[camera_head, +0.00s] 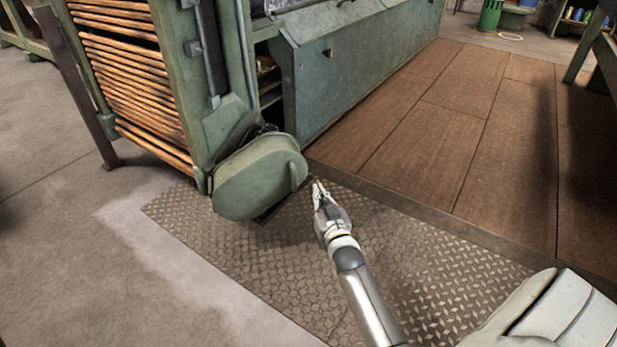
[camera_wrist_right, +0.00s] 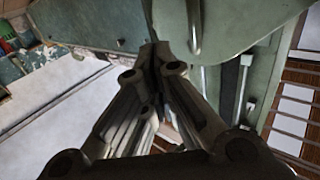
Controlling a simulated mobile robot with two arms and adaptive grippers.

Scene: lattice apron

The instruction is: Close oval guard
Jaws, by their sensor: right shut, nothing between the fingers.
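The oval guard (camera_head: 258,177) is a rounded green metal cover low at the corner of the green machine (camera_head: 225,125). It stands out at an angle from the machine, with a dark gap behind its top edge. My right gripper (camera_head: 316,186) is just right of the guard's right end, with its fingers together and nothing between them. Whether it touches the guard cannot be told. In the right wrist view the closed fingers (camera_wrist_right: 160,62) point at green metal surfaces; which part of the machine these are is unclear. My left gripper is not in view.
A patterned metal floor plate (camera_head: 400,265) lies under my right arm. Brown floor panels (camera_head: 450,130) spread to the right, mostly clear. A slanted green panel (camera_head: 350,65) runs behind the guard. Stacked wooden slats (camera_head: 125,70) and a dark post (camera_head: 80,90) stand left.

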